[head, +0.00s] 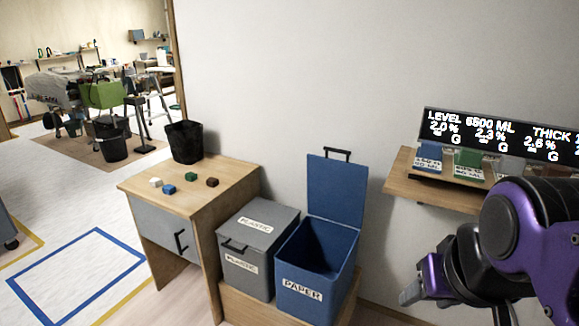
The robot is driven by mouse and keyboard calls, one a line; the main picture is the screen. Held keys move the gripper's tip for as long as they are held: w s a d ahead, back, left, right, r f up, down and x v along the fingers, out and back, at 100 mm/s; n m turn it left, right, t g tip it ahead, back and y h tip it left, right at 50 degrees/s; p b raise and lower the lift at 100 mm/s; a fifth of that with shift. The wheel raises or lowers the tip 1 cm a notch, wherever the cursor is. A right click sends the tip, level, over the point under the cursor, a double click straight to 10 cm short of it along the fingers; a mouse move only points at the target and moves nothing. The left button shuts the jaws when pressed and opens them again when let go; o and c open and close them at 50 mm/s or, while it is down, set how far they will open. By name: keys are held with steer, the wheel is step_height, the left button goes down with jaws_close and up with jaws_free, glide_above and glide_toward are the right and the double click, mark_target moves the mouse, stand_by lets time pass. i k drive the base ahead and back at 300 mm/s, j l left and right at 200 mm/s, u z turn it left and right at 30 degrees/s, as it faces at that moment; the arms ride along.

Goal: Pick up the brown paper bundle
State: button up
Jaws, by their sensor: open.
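A small brown block-like piece (212,182) lies on the wooden cabinet top, at the right of a loose group of small pieces. It is the only brown one there and may be the brown paper bundle, but it is too small to make out paper. My gripper (408,294) is at the lower right, beyond the blue bin and well apart from the brown piece. It is open; its fingers are partly hidden by my purple arm and nothing shows in them.
White (155,182), blue (169,190) and green (191,176) pieces lie near the brown one. A black bucket (184,141) stands behind them. A closed grey PLASTIC bin (257,262) and an open blue PAPER bin (300,285) stand between cabinet and arm. A shelf (425,190) is above my gripper.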

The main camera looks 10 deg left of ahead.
mark_target(212, 182)
steer(key=i+j, duration=0.15)
steer(key=j, duration=0.25)
steer(key=i+j, duration=0.15)
steer(key=j, duration=0.25)
steer(key=i+j+z, duration=0.1)
steer(key=j, duration=0.3)
steer(key=i+j, duration=0.25)
steer(key=j, duration=0.2)
steer(key=i+j, duration=0.1)
steer(key=j, duration=0.3)
steer(key=i+j+z, duration=0.1)
steer(key=j, duration=0.3)
steer(key=i+j, duration=0.2)
steer(key=j, duration=0.25)
steer(key=i+j, duration=0.15)
steer(key=j, duration=0.25)
